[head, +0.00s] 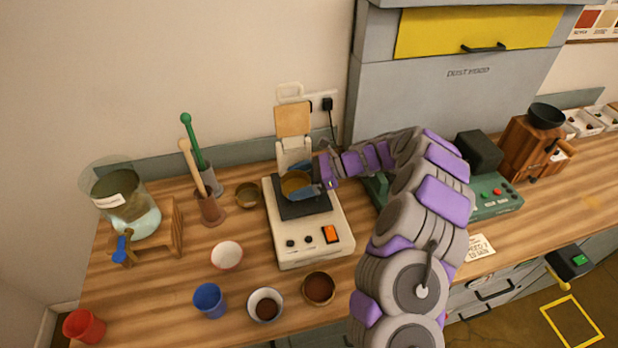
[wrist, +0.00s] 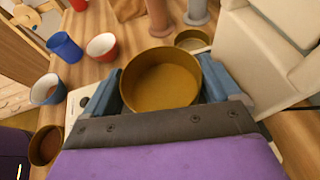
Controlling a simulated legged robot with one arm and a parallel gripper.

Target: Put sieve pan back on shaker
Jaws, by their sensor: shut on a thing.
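The shaker (head: 306,238) is a cream machine with a dark top plate, an upright back arm and an orange switch, in the middle of the table in the head view. The brass sieve pan (head: 296,184) is at the shaker's dark plate. In the wrist view the sieve pan (wrist: 160,80) is level, its open top facing up and its inside empty. My gripper (head: 308,189) is shut on the pan, with blue fingers on either side of it in the wrist view (wrist: 162,90). I cannot tell whether the pan's bottom touches the plate.
A second brass pan (head: 247,194) stands left of the shaker. Two pestles in mortars (head: 210,210) and a glass jar on a wooden stand (head: 172,232) are further left. Several cups and bowls, including a blue cup (head: 209,300), line the front. A green machine (head: 495,200) is right.

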